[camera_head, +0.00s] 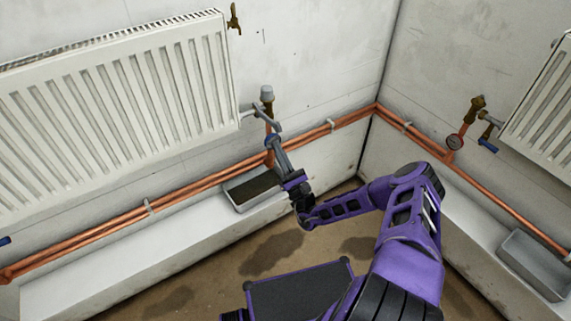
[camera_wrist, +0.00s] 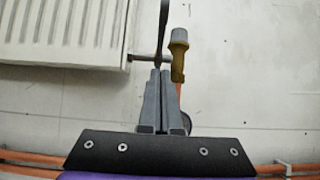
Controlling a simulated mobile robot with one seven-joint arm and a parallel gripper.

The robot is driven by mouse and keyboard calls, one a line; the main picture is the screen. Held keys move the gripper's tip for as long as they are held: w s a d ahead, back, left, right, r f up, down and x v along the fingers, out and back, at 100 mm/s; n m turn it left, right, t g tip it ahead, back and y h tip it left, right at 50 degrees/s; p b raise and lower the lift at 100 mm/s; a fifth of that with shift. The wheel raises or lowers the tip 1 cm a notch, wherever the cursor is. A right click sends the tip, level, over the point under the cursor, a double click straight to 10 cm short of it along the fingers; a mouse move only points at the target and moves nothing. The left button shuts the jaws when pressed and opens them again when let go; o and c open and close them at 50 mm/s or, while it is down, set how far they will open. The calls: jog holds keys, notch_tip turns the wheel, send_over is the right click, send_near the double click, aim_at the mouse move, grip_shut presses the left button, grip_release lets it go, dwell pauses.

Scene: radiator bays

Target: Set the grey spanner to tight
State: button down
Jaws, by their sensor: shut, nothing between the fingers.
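The grey spanner (camera_head: 265,118) sits at the pipe joint beside the left radiator, by a brass valve with a pale grey cap (camera_head: 267,92). In the head view its handle slants down to the right. In the wrist view the spanner (camera_wrist: 162,32) shows nearly edge-on as a narrow dark bar, just beyond the fingertips and left of the capped valve (camera_wrist: 179,50). My gripper (camera_head: 272,142) is shut and empty, close below the handle's lower end. Its fingers (camera_wrist: 160,76) point at the spanner in the wrist view. I cannot tell whether they touch it.
Copper pipes (camera_head: 200,172) run along both walls. A grey tray with dark contents (camera_head: 233,205) stands on the ledge below the valve. The left radiator (camera_head: 120,100) is close by.

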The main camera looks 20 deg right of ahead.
aim_at(275, 123)
jog(key=shift+w+a+r+p, duration=0.1)
jog(key=shift+w+r, duration=0.15)
jog(key=shift+r, duration=0.55)
jog(key=shift+w+a+r+p, duration=0.1)
jog(key=shift+w+r, duration=0.15)
jog(key=shift+r, duration=0.5)
jog(key=shift+w+a+r+p, duration=0.1)
jog(key=shift+w+r, duration=0.15)
jog(key=shift+r, duration=0.55)
notch_tip(275, 123, up, 2)
jog(key=p, duration=0.2)
jog(key=g+p, duration=0.1)
jog(key=p, duration=0.2)
jog(key=shift+s+d+r, duration=0.1)
jog(key=shift+r, duration=0.15)
jog(key=shift+r+g+p, duration=0.3)
jog(key=shift+r+p, duration=0.7)
jog(key=shift+r, duration=0.1)
